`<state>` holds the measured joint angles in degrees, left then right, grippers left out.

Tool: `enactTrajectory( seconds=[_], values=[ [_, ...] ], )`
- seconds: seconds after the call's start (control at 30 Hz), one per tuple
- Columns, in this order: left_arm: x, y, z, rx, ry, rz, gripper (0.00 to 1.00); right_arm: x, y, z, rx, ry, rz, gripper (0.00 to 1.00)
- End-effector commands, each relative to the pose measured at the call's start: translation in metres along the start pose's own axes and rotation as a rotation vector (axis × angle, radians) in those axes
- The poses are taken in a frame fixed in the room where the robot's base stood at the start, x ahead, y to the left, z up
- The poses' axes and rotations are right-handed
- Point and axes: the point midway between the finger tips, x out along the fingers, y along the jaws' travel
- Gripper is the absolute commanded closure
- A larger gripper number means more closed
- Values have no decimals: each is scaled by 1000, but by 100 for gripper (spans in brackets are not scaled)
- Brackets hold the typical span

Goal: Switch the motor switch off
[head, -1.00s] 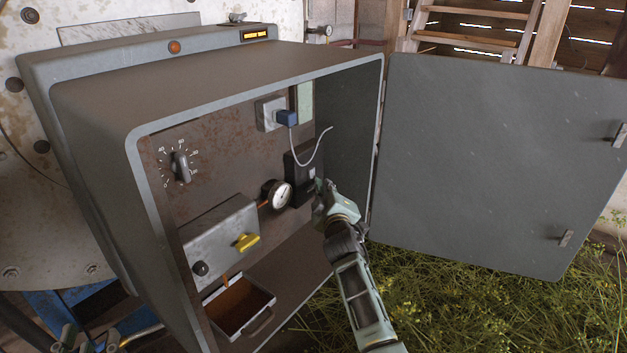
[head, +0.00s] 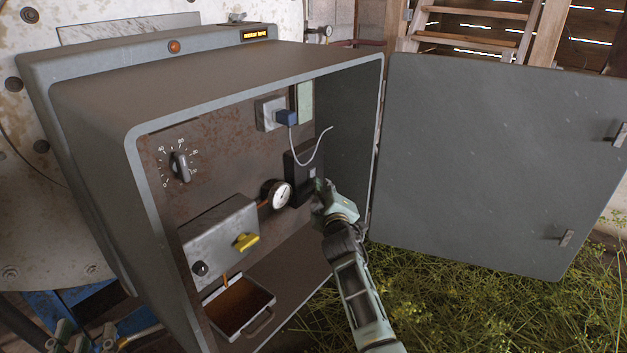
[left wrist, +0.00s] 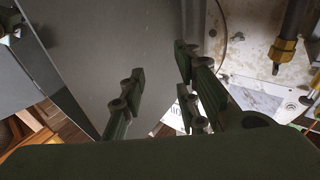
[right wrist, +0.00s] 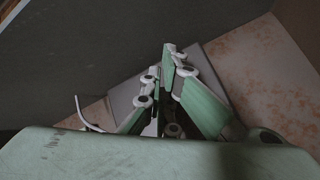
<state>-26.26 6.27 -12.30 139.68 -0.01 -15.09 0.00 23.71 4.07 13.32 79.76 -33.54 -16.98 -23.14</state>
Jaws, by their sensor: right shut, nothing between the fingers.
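A black switch box (head: 299,184) with a small pale rocker (head: 312,173) is mounted on the back panel of the open grey cabinet. It appears to be the motor switch, but I cannot read a label or tell its position. My right gripper (head: 321,187) is shut and empty, its tips at the right edge of this box. I cannot tell whether they touch it. In the right wrist view the fingers (right wrist: 166,85) point at a grey surface beside rusty panel. My left gripper (left wrist: 155,90) is open and empty, away from the switch, with a grey surface beyond it.
The cabinet door (head: 500,160) stands open on the right. Grass lies below it.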

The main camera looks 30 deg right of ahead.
Motion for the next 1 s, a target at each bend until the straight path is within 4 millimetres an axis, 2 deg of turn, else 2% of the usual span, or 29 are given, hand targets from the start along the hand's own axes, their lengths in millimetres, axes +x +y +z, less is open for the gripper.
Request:
enactTrajectory(
  seconds=[0.43,1.0],
  values=[
    [0,0,1,-1,-12,1,71,-1,1,0,0,0,0,100],
    [-8,-4,37,1,-190,-10,71,-6,5,4,0,0,0,100]
  ],
)
